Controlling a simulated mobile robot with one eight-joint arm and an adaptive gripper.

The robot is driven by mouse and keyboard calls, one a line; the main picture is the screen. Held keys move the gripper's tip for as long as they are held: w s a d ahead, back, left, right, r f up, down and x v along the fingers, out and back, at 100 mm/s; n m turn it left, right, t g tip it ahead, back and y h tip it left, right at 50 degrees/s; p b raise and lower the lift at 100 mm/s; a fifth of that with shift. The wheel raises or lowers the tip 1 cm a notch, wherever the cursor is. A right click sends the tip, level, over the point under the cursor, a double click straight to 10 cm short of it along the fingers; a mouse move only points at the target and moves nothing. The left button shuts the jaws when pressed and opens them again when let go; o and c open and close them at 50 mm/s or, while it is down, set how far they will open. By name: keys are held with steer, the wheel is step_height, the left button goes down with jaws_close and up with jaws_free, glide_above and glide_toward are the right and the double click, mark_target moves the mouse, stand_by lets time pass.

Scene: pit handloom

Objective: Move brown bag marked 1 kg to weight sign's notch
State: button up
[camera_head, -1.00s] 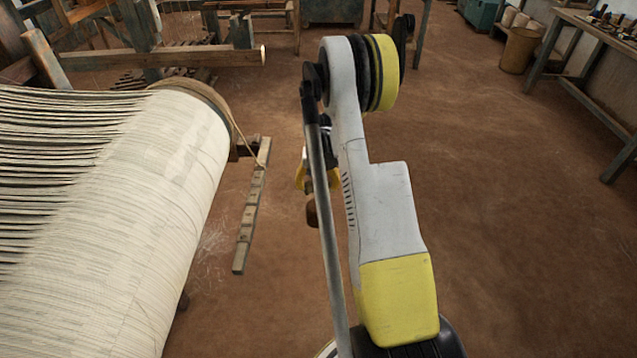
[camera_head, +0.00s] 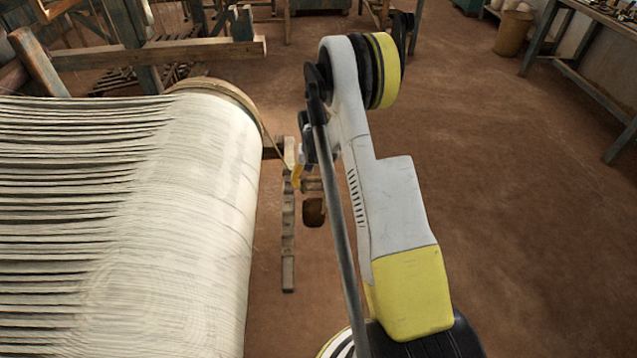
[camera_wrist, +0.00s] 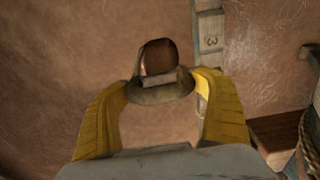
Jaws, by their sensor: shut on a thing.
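The brown bag (camera_head: 314,212) hangs beneath my gripper (camera_head: 302,180), which is partly hidden behind my arm in the head view. In the wrist view the yellow fingers of my gripper (camera_wrist: 162,90) are shut on the bag's olive-coloured upper part, and the dark brown bag (camera_wrist: 158,57) shows beyond it. No marking on the bag can be read. The weight sign, a notched wooden bar (camera_head: 289,235), is just left of the bag in the head view. In the wrist view the bar (camera_wrist: 210,32) carries a "3" and lies right of the bag, apart from it in the picture.
The large cloth-wound loom roll (camera_head: 200,200) fills the left, close to the bar. A wooden piece and rope (camera_wrist: 303,140) are at the wrist view's lower right. The brown floor (camera_head: 480,200) to the right is clear up to a workbench (camera_head: 560,60).

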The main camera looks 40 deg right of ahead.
mark_target(289, 197)
steer(key=shift+w+a+f, duration=0.15)
steer(key=shift+w+a, duration=0.35)
steer(key=shift+a, duration=0.2)
steer(key=shift+w+a+f, duration=0.15)
steer(key=shift+w+a, duration=0.3)
steer(key=shift+a, duration=0.2)
steer(key=shift+w+a+p, duration=0.25)
steer(key=shift+w+a, duration=0.45)
steer(key=shift+a, duration=0.35)
steer(key=shift+w+a+p, duration=0.2)
steer(key=shift+w+a, duration=0.5)
steer(key=shift+a, duration=0.3)
steer(key=shift+w+a+f, duration=0.1)
steer(key=shift+a+f, duration=0.05)
steer(key=shift+f, duration=0.05)
steer(key=shift+f+b, duration=0.95)
steer(key=shift+f, duration=0.05)
steer(key=shift+f+b, duration=0.25)
steer(key=shift+b, duration=0.05)
steer(key=o, duration=1.5)
steer(key=shift+c, duration=0.2)
